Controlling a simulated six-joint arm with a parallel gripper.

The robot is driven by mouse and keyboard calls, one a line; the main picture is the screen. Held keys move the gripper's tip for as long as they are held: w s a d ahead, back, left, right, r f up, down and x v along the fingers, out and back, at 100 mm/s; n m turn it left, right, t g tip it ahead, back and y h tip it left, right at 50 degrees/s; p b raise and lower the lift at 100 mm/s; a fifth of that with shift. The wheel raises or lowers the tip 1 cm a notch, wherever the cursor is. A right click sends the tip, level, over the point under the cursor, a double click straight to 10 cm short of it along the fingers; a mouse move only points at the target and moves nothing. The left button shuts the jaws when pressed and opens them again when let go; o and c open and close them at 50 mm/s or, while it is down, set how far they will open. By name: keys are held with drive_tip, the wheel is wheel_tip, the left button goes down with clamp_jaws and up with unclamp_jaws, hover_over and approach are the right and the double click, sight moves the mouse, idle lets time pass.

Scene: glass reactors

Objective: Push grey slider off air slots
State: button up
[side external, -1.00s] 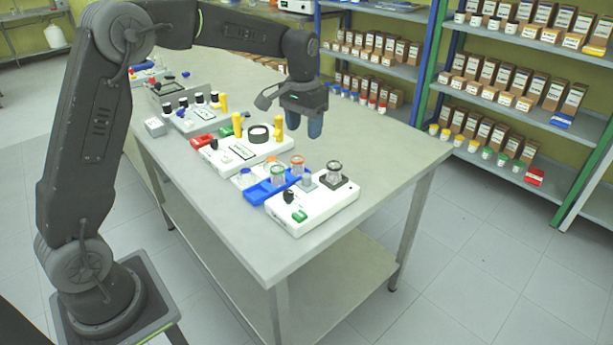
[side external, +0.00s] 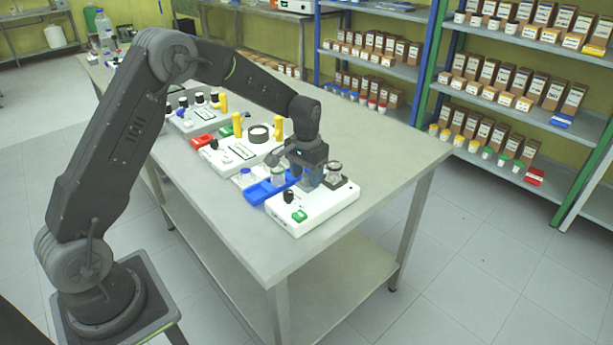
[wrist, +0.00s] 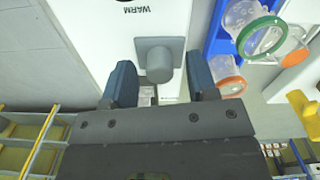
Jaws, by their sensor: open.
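The grey slider (wrist: 159,62), a square plate with a round knob, lies on a white base unit (wrist: 95,35) in the wrist view. The base unit also shows at the near end of the bench in the side view (side external: 322,210). My gripper (wrist: 160,72) is open, its blue fingertips on either side of the knob with visible gaps. I cannot tell whether they touch the plate. In the side view my gripper (side external: 308,178) is low over the unit and hides the slider. A small pale labelled patch shows between the fingers; the air slots are not clearly visible.
A glass jar (side external: 335,172) stands on the unit's dark square right of my gripper. A blue tray (side external: 258,193) with lidded glass jars (wrist: 240,16) lies close on the other side. A black knob (side external: 288,197) and green switch (side external: 299,215) are in front. The bench's right side is clear.

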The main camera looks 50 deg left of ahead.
drive_tip(key=shift+f, duration=0.4)
drive_tip(key=shift+c, duration=0.2)
clamp_jaws()
